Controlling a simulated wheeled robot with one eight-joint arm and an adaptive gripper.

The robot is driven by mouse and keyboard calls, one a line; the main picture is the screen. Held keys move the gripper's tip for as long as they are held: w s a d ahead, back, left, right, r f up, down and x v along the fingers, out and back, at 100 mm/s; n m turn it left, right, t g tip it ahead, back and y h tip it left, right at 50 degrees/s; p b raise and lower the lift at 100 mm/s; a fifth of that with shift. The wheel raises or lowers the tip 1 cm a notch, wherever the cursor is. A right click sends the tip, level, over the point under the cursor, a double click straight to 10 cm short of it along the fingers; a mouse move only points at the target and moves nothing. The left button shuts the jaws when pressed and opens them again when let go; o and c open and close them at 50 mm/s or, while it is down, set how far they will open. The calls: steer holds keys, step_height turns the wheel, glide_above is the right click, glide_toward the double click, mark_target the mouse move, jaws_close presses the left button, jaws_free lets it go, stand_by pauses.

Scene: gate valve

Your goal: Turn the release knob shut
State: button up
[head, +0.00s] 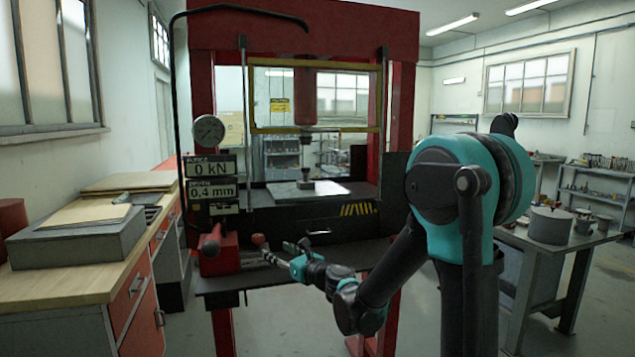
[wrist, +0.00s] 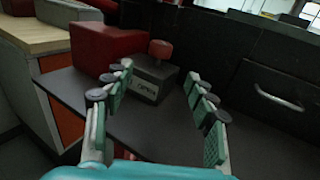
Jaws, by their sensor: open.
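The release knob (wrist: 161,50) is a small red round cap on top of a dark block (wrist: 153,78) with a pale label that seems to read "OPEN". In the head view the knob (head: 258,239) sits just right of a red box (head: 219,255) on the press's front shelf. My gripper (wrist: 158,72) is open and empty, its padded fingers spread to either side of the block in the wrist view, with the knob ahead of it. In the head view my gripper (head: 277,251) is close to the knob on its right. I see no contact with it.
The red press frame (head: 399,130) stands behind, with readouts (head: 211,165) of 0 kN and 0.4 mm. A drawer handle (wrist: 280,98) is right of my gripper. A wooden workbench (head: 60,250) is at left, a grey table (head: 550,245) at right. The dark shelf (wrist: 110,125) is bare below my fingers.

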steer(key=v, duration=0.6)
steer(key=w+d+r, duration=0.2)
steer(key=w+r, duration=0.3)
steer(key=w, duration=0.5)
steer(key=w+d+r+m+t+h, duration=0.1)
steer(key=w+d+r, duration=0.1)
steer(key=w+r, duration=0.4)
steer(key=w+d+r+h, duration=0.1)
steer(key=w+r, duration=0.4)
steer(key=w, duration=0.9)
steer(key=shift+d+r+m+t, duration=0.3)
steer(key=shift+d+r, duration=0.05)
steer(key=shift+d, duration=0.5)
